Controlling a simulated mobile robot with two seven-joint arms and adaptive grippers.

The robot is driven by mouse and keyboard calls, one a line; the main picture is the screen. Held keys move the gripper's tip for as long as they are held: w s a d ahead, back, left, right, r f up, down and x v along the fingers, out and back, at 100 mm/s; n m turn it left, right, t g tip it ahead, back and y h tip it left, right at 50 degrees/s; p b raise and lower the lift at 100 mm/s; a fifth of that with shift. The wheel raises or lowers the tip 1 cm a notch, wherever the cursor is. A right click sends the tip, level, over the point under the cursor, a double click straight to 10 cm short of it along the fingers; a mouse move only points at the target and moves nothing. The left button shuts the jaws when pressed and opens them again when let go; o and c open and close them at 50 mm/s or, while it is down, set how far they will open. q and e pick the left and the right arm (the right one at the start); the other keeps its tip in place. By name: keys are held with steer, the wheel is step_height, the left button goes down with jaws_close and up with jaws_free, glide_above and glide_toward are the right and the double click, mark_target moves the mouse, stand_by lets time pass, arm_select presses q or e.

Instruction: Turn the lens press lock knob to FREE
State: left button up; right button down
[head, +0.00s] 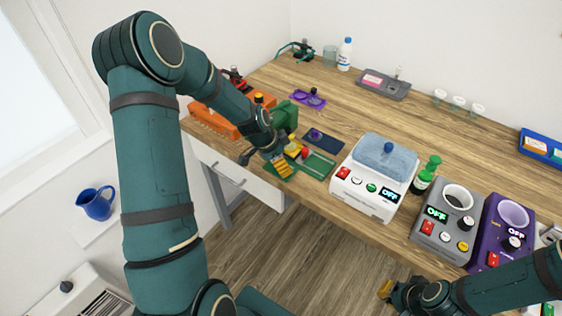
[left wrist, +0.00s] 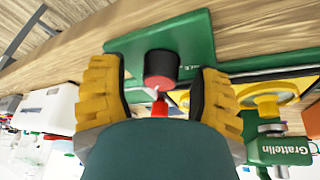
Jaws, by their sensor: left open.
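The lens press is a green machine (head: 285,114) with yellow parts on a green base; its body, marked "Grattelin", also shows at the right of the left wrist view (left wrist: 285,151). A round black knob with a red face (left wrist: 161,68) sits on the green base plate in the left wrist view. My left gripper (head: 282,168) is open, its yellow fingers on either side of the knob with gaps visible. Lettering beside the knob is partly hidden, so its setting cannot be read. My right gripper (head: 387,290) is low at the front, apart from the table; its jaws are unclear.
A white device with a blue cloth-like top (head: 384,153) stands right of the press. An orange case (head: 211,119) lies left. A dark blue plate (head: 323,141) and purple tray (head: 308,98) lie behind. Grey (head: 428,228) and purple (head: 490,225) devices stand far right.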

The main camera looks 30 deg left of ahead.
arm_select(q)
jaws_close()
